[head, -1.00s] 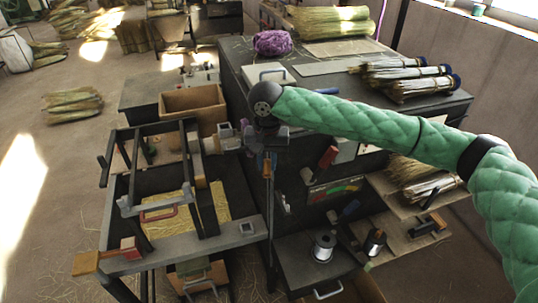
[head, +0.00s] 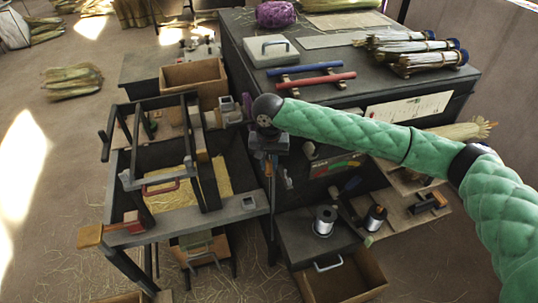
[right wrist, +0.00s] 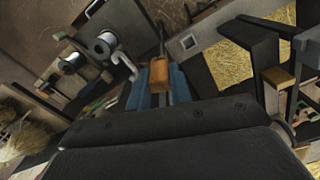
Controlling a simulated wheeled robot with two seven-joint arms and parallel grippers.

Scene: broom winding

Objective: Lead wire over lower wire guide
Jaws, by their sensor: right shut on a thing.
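My right gripper (head: 268,158) hangs beside the right end of the dark winding bench (head: 185,222). In the right wrist view its blue fingers are shut on an orange-brown wooden handle (right wrist: 159,74). A dark thin part extends beyond the handle. Two silver wire spools, one (head: 325,220) and another (head: 375,217), stand on the lower shelf right of the gripper. They also show in the right wrist view (right wrist: 105,42). A pale square fitting (head: 249,202) sits on the bench's front right corner; I cannot tell if it is the lower wire guide. No wire strand is clear. My left gripper is out of view.
A grey cabinet (head: 350,95) with broom bundles (head: 400,42) stands behind my right arm. An open drawer (head: 345,282) juts out below the spools.

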